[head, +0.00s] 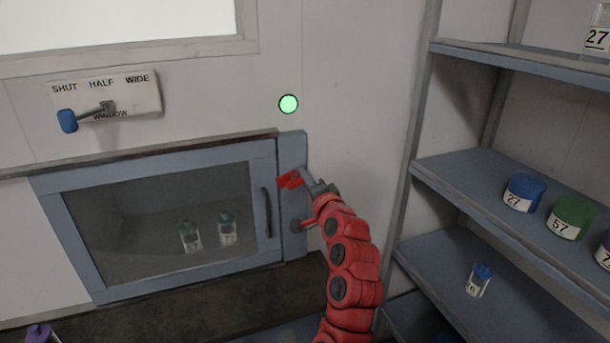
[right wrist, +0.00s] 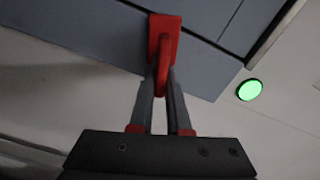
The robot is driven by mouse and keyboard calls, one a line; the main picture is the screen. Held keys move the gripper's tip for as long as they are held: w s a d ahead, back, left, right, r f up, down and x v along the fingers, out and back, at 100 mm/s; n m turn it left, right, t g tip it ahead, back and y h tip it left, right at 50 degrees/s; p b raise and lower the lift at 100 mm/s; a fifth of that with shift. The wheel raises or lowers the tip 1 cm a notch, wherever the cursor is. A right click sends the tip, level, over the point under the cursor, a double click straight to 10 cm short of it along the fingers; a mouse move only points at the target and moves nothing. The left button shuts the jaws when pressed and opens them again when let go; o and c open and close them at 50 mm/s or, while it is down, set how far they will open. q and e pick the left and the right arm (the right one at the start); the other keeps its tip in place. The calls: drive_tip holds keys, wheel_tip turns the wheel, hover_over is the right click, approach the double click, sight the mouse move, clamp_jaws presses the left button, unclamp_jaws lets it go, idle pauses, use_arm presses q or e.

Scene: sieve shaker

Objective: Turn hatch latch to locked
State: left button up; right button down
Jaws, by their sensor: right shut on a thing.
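The hatch (head: 46,205) is a blue-framed glass door, closed in the wall at the left of the head view, with a vertical handle (head: 267,212). The red hatch latch (head: 288,180) sits on the blue strip right of the door. In the right wrist view the red latch (right wrist: 162,35) shows a plate and a lever. My right gripper (head: 308,184) is at the latch, its fingers (right wrist: 161,88) shut on the lever. The fingers hide part of the lever, and no lock marking is readable. My left gripper is not in view.
A green round light (head: 288,104) glows above the latch. A window lever (head: 68,120) sits at upper left. Two small jars (head: 190,236) (head: 227,228) stand behind the hatch glass. Shelves (head: 470,178) with blue- and green-capped jars stand close on the right.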

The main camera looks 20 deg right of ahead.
drive_tip(key=shift+f+m+p, duration=0.2)
drive_tip(key=shift+m+p, duration=0.25)
drive_tip(key=shift+m, duration=0.45)
drive_tip(key=shift+f+m+p, duration=0.15)
drive_tip(key=shift+m+p, duration=0.25)
drive_tip(key=shift+m, duration=0.5)
drive_tip(key=c, duration=0.9)
unclamp_jaws()
drive_tip(key=shift+s, duration=0.15)
drive_tip(key=s+p, duration=0.3)
drive_tip(key=s, duration=0.2)
drive_tip(key=s+p, duration=0.3)
drive_tip(key=s, duration=0.3)
drive_tip(key=s+p, duration=0.4)
drive_tip(key=s, duration=0.2)
drive_tip(key=shift+d, duration=0.3)
